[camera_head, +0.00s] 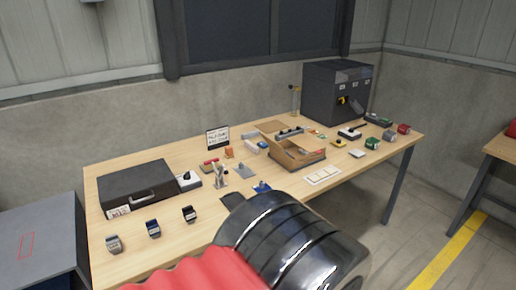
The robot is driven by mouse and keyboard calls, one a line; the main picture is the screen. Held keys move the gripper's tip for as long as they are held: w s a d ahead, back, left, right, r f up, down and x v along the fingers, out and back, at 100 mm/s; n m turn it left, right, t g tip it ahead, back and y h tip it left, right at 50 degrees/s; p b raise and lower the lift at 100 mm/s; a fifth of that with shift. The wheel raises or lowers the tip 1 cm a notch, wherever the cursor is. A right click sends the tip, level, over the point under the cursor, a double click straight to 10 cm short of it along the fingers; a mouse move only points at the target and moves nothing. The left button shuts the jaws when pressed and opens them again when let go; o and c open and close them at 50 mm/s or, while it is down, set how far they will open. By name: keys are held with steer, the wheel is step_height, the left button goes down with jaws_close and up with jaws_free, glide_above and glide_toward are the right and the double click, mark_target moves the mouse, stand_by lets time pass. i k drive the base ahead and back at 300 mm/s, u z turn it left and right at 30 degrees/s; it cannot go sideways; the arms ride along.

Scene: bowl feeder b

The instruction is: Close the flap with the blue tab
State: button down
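I cannot make out for certain which part is the flap with the blue tab. A small blue piece (262,187) shows at the table's front edge, just beyond my arm; what it belongs to is too small to tell. An open brown cardboard box (292,158) with a raised flap stands near the middle of the table. A dark cabinet (325,95) at the back right has a yellow and black part on its front. My arm, red and glossy black, fills the bottom middle and hides part of the front edge. My gripper's fingers do not show.
A wooden table (140,222) carries a black case (133,188) at left, several small clamp-like devices at front left, a white sign (217,137), and small coloured items at right (403,129). A grey box (38,240) stands at far left. Floor is clear at right.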

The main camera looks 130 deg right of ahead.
mark_target(274, 145)
steer(key=z, duration=4.7)
steer(key=i, duration=0.9)
steer(key=u, duration=0.05)
